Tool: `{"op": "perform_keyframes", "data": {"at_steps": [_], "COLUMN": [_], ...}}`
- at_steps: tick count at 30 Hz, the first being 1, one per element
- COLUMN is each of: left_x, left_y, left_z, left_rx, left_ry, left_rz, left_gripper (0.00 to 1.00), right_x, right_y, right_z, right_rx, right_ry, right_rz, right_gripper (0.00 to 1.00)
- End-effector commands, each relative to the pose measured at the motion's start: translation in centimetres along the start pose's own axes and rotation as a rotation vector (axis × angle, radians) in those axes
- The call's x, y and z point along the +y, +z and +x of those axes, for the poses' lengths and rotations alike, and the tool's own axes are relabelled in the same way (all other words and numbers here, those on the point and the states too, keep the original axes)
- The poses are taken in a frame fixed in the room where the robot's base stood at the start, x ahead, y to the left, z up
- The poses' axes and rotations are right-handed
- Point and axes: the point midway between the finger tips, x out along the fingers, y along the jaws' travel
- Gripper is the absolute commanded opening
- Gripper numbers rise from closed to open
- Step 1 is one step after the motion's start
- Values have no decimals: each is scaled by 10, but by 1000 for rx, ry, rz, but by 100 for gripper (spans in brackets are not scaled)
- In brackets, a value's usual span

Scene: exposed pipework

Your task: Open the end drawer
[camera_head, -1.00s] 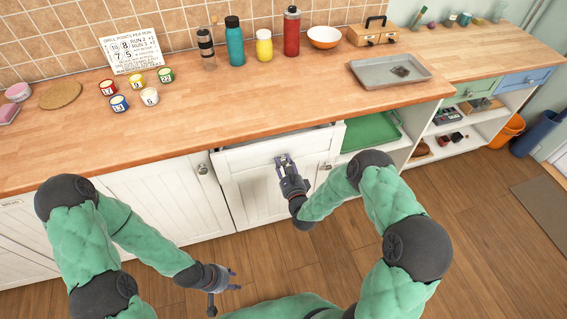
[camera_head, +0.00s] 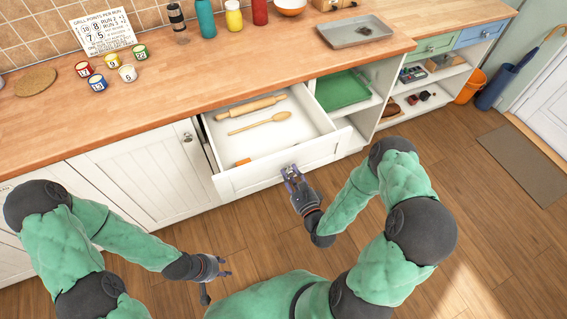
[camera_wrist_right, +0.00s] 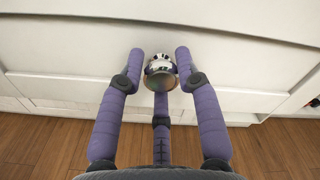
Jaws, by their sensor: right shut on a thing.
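The white end drawer (camera_head: 246,180) stands well open below the wooden counter. Inside it lie a rolling pin (camera_head: 250,107), a wooden spoon (camera_head: 260,123) and a small orange-handled thing (camera_head: 242,162). My right gripper (camera_head: 292,174) is at the drawer front. In the right wrist view its purple fingers are shut around the round metal knob (camera_wrist_right: 160,66), against the white front (camera_wrist_right: 60,45). My left gripper (camera_head: 217,277) is low over the floor, apart from the cabinets, with its fingers spread and empty.
A closed white cabinet door (camera_head: 140,180) is left of the drawer. To the right are a green tray (camera_head: 342,90) in an open bay and open shelves. The counter (camera_head: 160,95) holds small numbered cups and bottles. The wooden floor in front is clear.

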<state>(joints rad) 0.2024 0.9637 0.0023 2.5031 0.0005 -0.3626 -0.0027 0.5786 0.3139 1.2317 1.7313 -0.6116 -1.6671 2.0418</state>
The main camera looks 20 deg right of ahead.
Motion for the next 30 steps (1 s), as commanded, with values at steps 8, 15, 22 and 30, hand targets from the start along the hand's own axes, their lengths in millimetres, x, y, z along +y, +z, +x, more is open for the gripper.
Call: {"op": "perform_keyframes", "data": {"at_steps": [8,15,22,30], "left_x": [0,0,0,0], "left_y": [0,0,0,0], "left_z": [-1,-1,-1,-1], "left_rx": [0,-1,-1,-1], "left_ry": [0,0,0,0], "left_rz": [0,0,0,0], "left_gripper": [40,40,40,40], "right_x": [-3,-3,-3,-2], "right_y": [3,4,4,2], "right_z": [-22,-25,-25,-26], "right_rx": [-11,-15,-16,-9], "right_ry": [-8,-7,-7,-4], "right_rz": [-4,-5,-5,-3], "right_gripper": [0,0,42,57]}}
